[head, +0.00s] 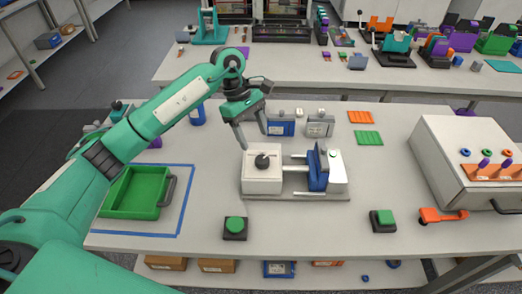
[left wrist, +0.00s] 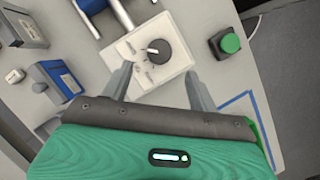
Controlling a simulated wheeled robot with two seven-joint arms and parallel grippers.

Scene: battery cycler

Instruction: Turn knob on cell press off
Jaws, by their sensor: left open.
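The cell press is a white box with a dark round knob (head: 262,161) on its top, joined by rods to a blue plate (head: 317,170) and a white end block (head: 337,168). The knob also shows in the left wrist view (left wrist: 157,47), with a white pointer mark and printed labels around it. My left gripper (head: 254,140) is above and just behind the white box (head: 262,182). In the left wrist view its two fingers (left wrist: 155,85) are spread open and empty, with the knob ahead of them, apart from it. My right gripper is not in view.
A green push button (head: 235,224) stands in front of the press and another (head: 383,219) at front right. A green tray (head: 133,192) lies inside blue tape at left. Blue and grey cases (head: 281,126) stand behind the press. A large white cabinet (head: 462,150) stands at right.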

